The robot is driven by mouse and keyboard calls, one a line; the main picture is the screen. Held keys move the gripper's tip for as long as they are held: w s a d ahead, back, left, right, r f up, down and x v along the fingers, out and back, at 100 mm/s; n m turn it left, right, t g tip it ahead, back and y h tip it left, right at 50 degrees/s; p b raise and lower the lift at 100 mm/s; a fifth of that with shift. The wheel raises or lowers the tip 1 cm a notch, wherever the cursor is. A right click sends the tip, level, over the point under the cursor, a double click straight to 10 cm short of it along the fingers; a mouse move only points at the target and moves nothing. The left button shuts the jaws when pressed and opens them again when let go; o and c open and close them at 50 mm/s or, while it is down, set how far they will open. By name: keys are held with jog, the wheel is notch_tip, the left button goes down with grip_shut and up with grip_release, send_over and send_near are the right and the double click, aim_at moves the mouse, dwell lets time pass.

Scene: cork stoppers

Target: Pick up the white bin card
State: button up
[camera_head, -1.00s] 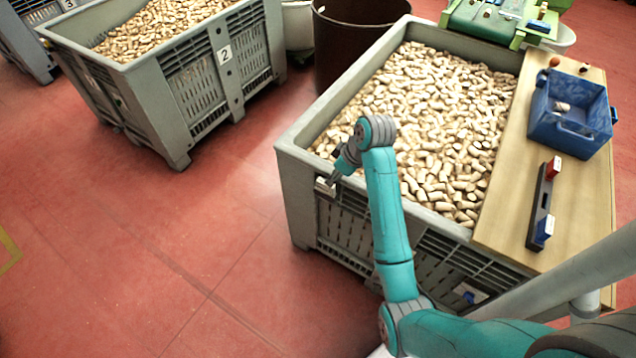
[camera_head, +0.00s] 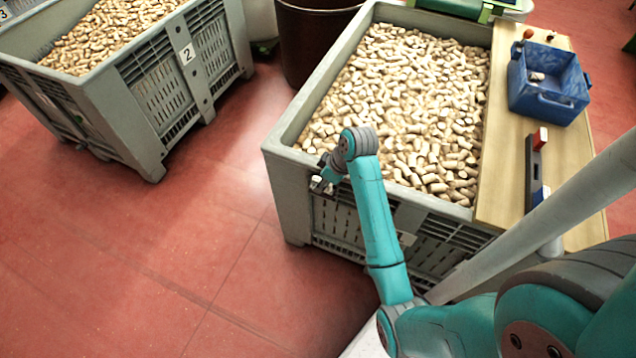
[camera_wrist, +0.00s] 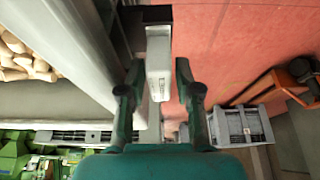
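The white bin card (camera_wrist: 158,62) stands out from a dark holder on the near bin's outer wall in the wrist view. In the head view, the white piece at the bin's front left corner (camera_head: 318,184) looks like the same card, small and partly hidden by my gripper. My gripper (camera_wrist: 158,75) is open, with one finger on each side of the card and a gap showing on both sides. In the head view my gripper (camera_head: 326,181) is at that corner, just below the rim. Whether the fingers touch the card's far end cannot be told.
The grey bin (camera_head: 283,135) is full of corks, with a wooden board (camera_head: 505,160) across its right side. A blue tray (camera_head: 547,104) and a dark bar with a red block (camera_head: 533,165) lie on the board. Bin 2 (camera_head: 128,128) stands left. Red floor between is clear.

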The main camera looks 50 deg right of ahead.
grip_shut()
